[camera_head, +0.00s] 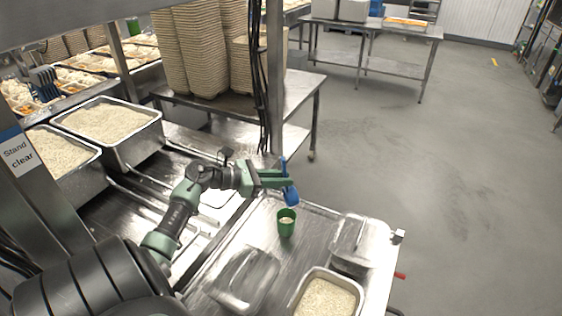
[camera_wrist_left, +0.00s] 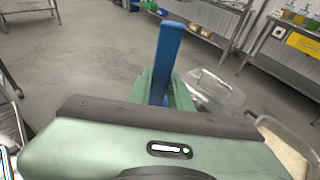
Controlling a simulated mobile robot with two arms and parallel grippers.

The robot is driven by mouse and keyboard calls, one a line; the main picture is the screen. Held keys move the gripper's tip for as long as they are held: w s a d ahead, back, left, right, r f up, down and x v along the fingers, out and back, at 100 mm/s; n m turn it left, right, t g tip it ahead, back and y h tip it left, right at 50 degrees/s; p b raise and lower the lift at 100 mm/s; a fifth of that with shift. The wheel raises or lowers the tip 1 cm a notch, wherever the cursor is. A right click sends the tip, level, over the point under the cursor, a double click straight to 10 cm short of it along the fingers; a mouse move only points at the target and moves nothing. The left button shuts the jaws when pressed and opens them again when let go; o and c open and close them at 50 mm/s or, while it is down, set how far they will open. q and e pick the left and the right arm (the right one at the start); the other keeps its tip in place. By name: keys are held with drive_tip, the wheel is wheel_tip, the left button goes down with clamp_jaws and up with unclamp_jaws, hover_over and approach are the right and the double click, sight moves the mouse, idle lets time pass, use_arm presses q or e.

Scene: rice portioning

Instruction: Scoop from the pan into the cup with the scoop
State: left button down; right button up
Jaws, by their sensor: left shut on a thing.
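My left gripper (camera_head: 283,183) is shut on the blue scoop (camera_head: 291,197). It holds the scoop above the green cup (camera_head: 287,229), with the scoop's bowl low and close over the cup's rim. Some rice shows inside the cup, which stands upright on the steel table. In the left wrist view the scoop's blue handle (camera_wrist_left: 167,60) stands up between the fingers. A steel pan (camera_head: 302,284) with rice sits at the table's front edge; it also shows at the right of the left wrist view (camera_wrist_left: 262,121). My right gripper is not in view.
A clear container (camera_head: 358,240) stands right of the cup, and another clear container (camera_head: 243,280) lies left of the rice pan. Two larger rice pans (camera_head: 157,137) are at the left. A metal post (camera_head: 275,90) with cables rises behind my gripper.

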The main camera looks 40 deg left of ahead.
sight(281, 158)
use_arm(q)
drive_tip(key=shift+r, duration=0.15)
drive_tip(key=shift+r+p, duration=1.5)
drive_tip(key=shift+r, duration=0.9)
drive_tip(key=g+y+p, duration=0.1)
drive_tip(key=p, duration=0.3)
drive_tip(key=r+g+p, duration=0.1)
drive_tip(key=g+p, duration=0.1)
drive_tip(key=p, duration=0.1)
drive_tip(key=g+y+p, duration=0.1)
drive_tip(key=g+p, duration=0.1)
drive_tip(key=p, duration=0.2)
drive_tip(key=shift+r+y+p, duration=0.3)
drive_tip(key=shift+r, duration=0.1)
drive_tip(key=shift+w+g+y+b, duration=0.1)
drive_tip(key=shift+g+y+b, duration=0.2)
drive_tip(key=shift+g+y, duration=0.55)
drive_tip(key=g, duration=0.3)
drive_tip(key=shift+w+r+y, duration=0.1)
drive_tip(key=shift+r+y, duration=0.1)
drive_tip(key=shift+y, duration=0.15)
drive_tip(key=g+y, duration=0.1)
drive_tip(key=g, duration=0.2)
drive_tip(key=shift+r+y, duration=0.3)
drive_tip(key=shift+y, duration=0.1)
drive_tip(key=shift+r+g+y, duration=0.1)
drive_tip(key=shift+g+y, duration=0.3)
drive_tip(key=shift+g, duration=0.55)
